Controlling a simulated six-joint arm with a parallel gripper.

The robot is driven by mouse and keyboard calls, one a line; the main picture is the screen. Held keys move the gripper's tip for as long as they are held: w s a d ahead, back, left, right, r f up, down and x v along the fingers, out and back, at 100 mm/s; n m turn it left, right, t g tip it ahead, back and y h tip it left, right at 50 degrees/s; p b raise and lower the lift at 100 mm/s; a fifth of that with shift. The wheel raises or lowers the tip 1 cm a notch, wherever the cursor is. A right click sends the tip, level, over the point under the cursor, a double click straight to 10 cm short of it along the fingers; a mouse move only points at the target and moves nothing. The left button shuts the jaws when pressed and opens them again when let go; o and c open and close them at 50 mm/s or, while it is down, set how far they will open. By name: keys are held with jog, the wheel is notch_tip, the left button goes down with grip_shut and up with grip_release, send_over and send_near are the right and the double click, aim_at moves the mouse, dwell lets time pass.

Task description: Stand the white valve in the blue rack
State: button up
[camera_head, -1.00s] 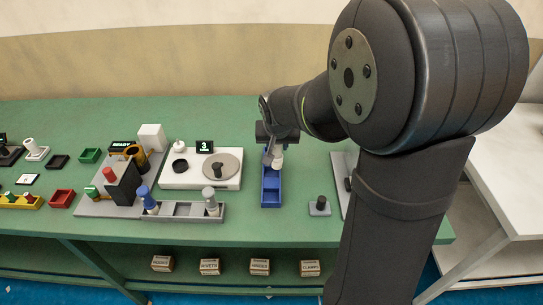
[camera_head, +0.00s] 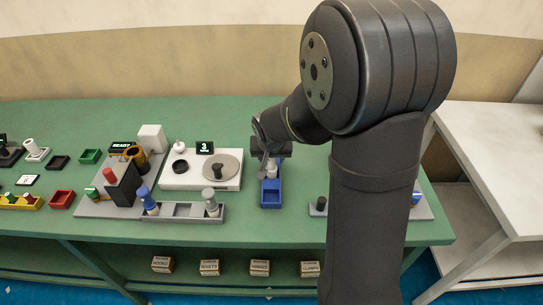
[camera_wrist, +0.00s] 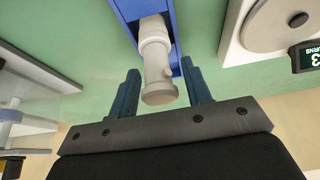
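The white valve (camera_head: 271,170) stands in the far part of the blue rack (camera_head: 271,197), and looks about upright. In the wrist view the valve (camera_wrist: 156,60) has its round end toward me and its other end inside the blue rack (camera_wrist: 128,10). My gripper (camera_wrist: 161,88) is open, with one dark finger on each side of the valve and a visible gap to both. In the head view my gripper (camera_head: 266,160) is just above and behind the rack, partly covering the valve. The valve's lower end is hidden by the rack walls.
A white unit with a grey disc (camera_head: 222,167) stands close left of the rack. A grey tray (camera_head: 182,213) with blue and grey-topped parts is front left. A small grey block with a black knob (camera_head: 320,206) is to the right. Green table shows between them.

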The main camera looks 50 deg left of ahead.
jog(key=shift+o, duration=0.2)
jog(key=shift+r, duration=0.1)
jog(key=shift+r, duration=0.25)
jog(key=v, duration=1.1)
jog(key=shift+s+d+r, duration=0.15)
jog(key=shift+r, duration=0.15)
jog(key=shift+f, duration=0.1)
jog(key=x, duration=1.2)
jog(key=shift+r, duration=1.1)
